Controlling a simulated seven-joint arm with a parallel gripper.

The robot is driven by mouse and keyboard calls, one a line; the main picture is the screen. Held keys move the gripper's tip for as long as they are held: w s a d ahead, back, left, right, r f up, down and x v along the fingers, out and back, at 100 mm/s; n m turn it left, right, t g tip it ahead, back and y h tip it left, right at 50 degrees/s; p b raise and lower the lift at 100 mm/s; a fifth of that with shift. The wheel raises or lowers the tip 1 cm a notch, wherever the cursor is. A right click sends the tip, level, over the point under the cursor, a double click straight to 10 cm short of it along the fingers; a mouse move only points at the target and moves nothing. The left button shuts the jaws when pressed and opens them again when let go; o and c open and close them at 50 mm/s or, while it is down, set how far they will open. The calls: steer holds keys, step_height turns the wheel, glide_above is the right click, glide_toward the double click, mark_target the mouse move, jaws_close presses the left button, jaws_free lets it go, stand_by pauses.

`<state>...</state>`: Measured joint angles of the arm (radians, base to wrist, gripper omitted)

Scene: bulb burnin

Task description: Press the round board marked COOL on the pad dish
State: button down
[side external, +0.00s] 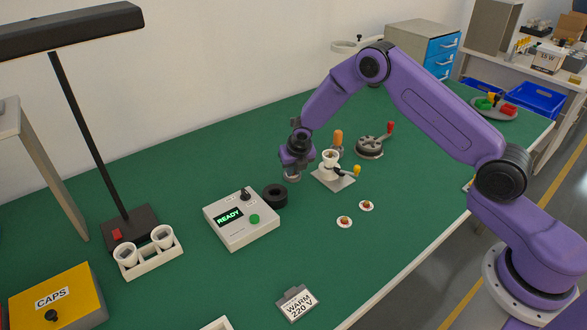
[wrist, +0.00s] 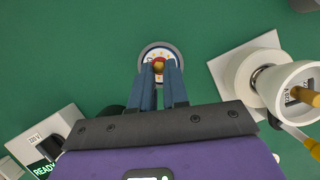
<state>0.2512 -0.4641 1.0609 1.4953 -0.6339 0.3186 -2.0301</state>
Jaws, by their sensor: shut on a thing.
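In the wrist view my gripper (wrist: 160,68) has its two blue fingers close together on the knob at the middle of a small round white board (wrist: 149,53). The board has coloured marks around its edge; I cannot read a word on it. It sits inside the grey rim of a round dish (wrist: 141,65), but I cannot tell whether it is fully seated. In the side view my gripper (side external: 292,170) points down over the dish, which is mostly hidden. Two other round boards, one nearer (side external: 344,222) and one farther (side external: 366,205), lie on the green table.
A white cup on a stand (side external: 331,157) with a yellow-knobbed lever is close right of my gripper. A black ring (side external: 275,196) and a READY box (side external: 241,218) are nearer the camera. A WARM 220 V card (side external: 297,303) stands at the front. Cups sit in a rack (side external: 150,264).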

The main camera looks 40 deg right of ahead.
mark_target(294, 176)
steer(key=shift+s, duration=0.1)
steer(key=shift+r, duration=2.5)
